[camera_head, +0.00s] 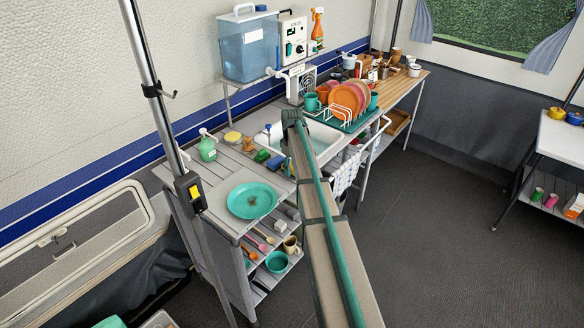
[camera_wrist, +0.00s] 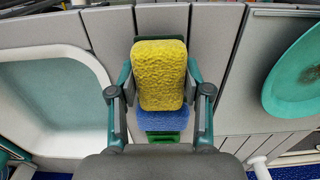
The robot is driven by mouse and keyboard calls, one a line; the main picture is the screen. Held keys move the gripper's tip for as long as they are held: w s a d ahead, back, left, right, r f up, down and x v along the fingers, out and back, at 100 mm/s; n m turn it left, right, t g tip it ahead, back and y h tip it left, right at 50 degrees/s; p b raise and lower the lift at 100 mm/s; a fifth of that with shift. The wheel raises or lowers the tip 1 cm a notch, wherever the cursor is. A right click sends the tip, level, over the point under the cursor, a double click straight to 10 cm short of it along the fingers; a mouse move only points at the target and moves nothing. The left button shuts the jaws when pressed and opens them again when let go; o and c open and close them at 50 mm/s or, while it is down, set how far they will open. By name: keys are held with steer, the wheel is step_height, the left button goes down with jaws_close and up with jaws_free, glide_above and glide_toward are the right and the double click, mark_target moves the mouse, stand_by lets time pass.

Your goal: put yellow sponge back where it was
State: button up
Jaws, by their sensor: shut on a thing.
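My gripper (camera_wrist: 159,82) is shut on the yellow sponge (camera_wrist: 160,66), with one finger on each side of it. In the wrist view the sponge is over the grey slatted counter (camera_wrist: 219,60); I cannot tell whether it touches the counter. A blue sponge (camera_wrist: 162,121) shows just below it in the picture, and a green item (camera_wrist: 176,138) below that. In the head view the blue sponge (camera_head: 275,163) and the green item (camera_head: 262,156) lie left of my arm.
The sink (camera_wrist: 50,95) is left of the gripper in the wrist view. A teal plate (camera_head: 252,200) with a brown stain is on the counter's near end. A green soap bottle (camera_head: 207,149) stands near the wall side. A dish rack (camera_head: 340,122) with plates stands beyond the sink.

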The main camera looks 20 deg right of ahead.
steer(key=shift+f, duration=0.6)
steer(key=shift+f, duration=0.15)
steer(key=o, duration=1.1)
step_height(320, 180, up, 12)
steer(key=b, duration=0.3)
steer(key=shift+r+b, duration=0.2)
steer(key=shift+b, duration=0.1)
